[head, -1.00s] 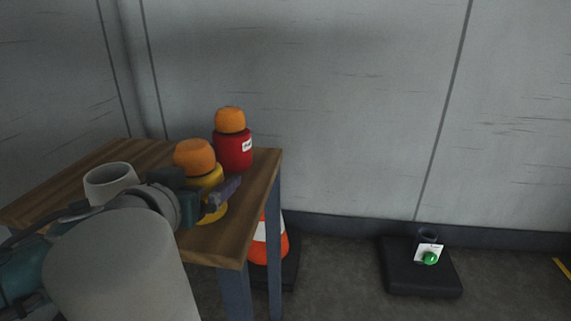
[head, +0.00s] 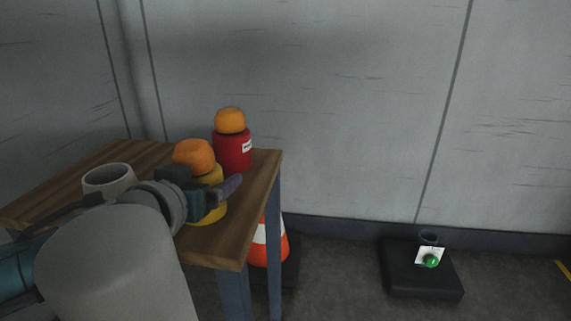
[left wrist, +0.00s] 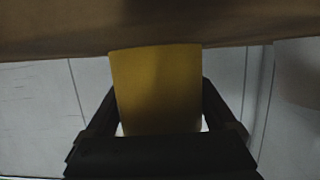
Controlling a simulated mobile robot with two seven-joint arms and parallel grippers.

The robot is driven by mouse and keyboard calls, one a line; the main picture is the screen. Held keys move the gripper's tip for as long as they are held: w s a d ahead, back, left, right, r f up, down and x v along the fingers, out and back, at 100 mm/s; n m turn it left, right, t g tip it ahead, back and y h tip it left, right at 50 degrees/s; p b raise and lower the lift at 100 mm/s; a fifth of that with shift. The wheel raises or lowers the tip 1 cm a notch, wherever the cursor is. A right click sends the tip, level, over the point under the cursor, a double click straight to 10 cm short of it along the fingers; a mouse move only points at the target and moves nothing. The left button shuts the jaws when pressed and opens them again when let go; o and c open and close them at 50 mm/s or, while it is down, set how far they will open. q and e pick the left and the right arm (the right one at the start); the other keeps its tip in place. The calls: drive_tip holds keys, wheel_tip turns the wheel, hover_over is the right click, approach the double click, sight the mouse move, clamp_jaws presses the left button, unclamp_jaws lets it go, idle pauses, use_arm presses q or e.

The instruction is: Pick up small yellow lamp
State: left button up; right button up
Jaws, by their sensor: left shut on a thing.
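The small yellow lamp (head: 211,211) has a yellow body and an orange dome top. It stands upright on the wooden table (head: 258,190) near its front right edge. My left gripper (head: 205,191) is shut on the lamp's yellow body, with a finger on the near side partly hiding it. In the left wrist view the yellow body (left wrist: 156,85) fills the space between the two dark fingers (left wrist: 158,120). My right gripper is not in view.
A red lamp (head: 232,152) with an orange dome and a white label stands just behind the yellow lamp. An orange and white cone (head: 268,245) is on the floor beside the table. A black base (head: 420,275) with a green button stands at right. Walls close off the back.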

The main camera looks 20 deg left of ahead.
use_arm(q)
drive_tip(key=shift+c, duration=1.4)
wheel_tip(320, 180, up, 10)
drive_tip(key=p, duration=0.9)
drive_tip(key=shift+r, duration=0.1)
